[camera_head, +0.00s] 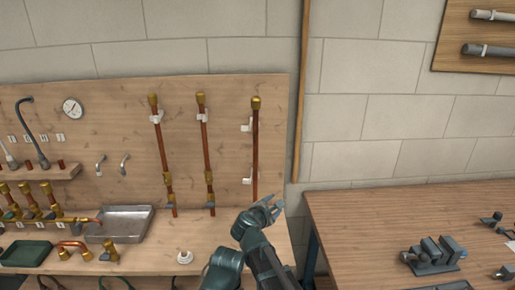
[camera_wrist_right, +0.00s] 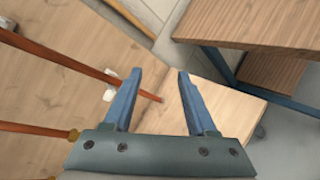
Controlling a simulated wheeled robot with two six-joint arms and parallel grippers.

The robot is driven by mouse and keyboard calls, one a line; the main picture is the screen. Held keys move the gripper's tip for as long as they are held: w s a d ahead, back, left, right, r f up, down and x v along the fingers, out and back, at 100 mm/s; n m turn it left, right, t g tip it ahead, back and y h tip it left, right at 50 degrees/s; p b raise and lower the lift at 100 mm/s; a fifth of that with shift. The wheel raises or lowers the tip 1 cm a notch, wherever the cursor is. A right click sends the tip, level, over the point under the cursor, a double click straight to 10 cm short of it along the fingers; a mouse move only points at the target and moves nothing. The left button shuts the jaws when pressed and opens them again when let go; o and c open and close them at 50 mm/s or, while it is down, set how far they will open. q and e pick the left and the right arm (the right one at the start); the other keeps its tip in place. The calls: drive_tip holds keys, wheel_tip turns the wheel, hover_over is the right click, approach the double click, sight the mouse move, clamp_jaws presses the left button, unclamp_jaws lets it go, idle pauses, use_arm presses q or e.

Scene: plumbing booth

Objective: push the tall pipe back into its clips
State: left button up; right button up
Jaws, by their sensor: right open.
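The tall copper pipe (camera_head: 255,155) with a brass top stands upright on the right of the wooden back board. Its white clips (camera_head: 246,181) show just left of it, and the pipe looks beside them rather than in them. My right gripper (camera_head: 272,203) is open near the pipe's lower end, at its right. In the right wrist view the open, empty fingers (camera_wrist_right: 160,72) point toward the board. The pipe (camera_wrist_right: 70,62) passes behind the left finger and its end shows between the fingers; contact cannot be told. My left gripper is not in view.
Two other copper pipes (camera_head: 206,150) (camera_head: 162,150) hang on the board to the left. A metal tray (camera_head: 122,225) and a white round fitting (camera_head: 184,257) are on the bench. A wooden post (camera_head: 301,90) and a right-hand table (camera_head: 400,210) with a vise (camera_head: 433,256) stand nearby.

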sight(257, 150)
drive_tip(key=w+a+r+n+t+y, duration=0.3)
drive_tip(key=w+a+r+n+t, duration=0.5)
drive_tip(key=n, duration=0.5)
drive_tip(key=w+d, duration=0.1)
drive_tip(key=w, duration=0.4)
drive_tip(key=w+d+r+g, duration=0.1)
drive_tip(key=w, duration=0.3)
drive_tip(key=w+d+g, duration=0.1)
drive_tip(key=w, duration=0.4)
drive_tip(key=shift+w+d+r+p, duration=0.15)
drive_tip(key=shift+w+d+p, duration=0.15)
drive_tip(key=shift+w+p, duration=0.1)
drive_tip(key=shift+s, duration=0.1)
clamp_jaws()
